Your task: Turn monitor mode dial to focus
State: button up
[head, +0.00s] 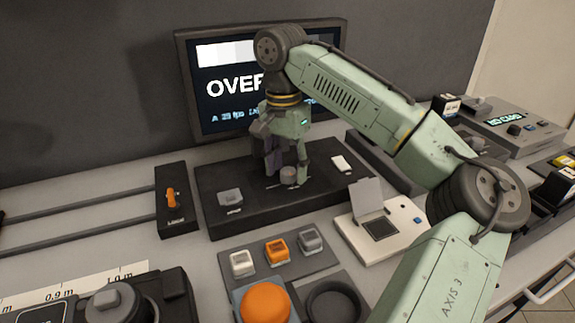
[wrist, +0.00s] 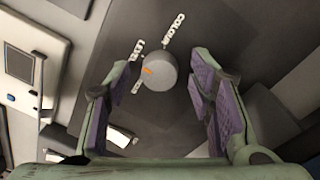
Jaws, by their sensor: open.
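The mode dial (head: 290,177) is a small grey round knob on the dark panel (head: 222,222) below the monitor (head: 187,75). In the wrist view the dial (wrist: 160,72) has an orange mark on its left side. The monitor shows large letters beginning "OVER"; my arm hides the rest. My gripper (head: 284,158) is open above the dial, pointing down. In the wrist view my gripper (wrist: 163,78) has its purple-padded fingers apart on either side of the dial, with gaps between them and it.
On the same panel are a grey switch (head: 230,198) and a white switch (head: 341,163). An orange lever (head: 172,197) stands to the left. Several square buttons and a big orange button (head: 266,303) lie in front. A white box with a raised flap (head: 368,196) is at right.

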jog(key=shift+f, duration=0.15)
jog(key=shift+c, duration=0.4)
jog(key=c, duration=1.1)
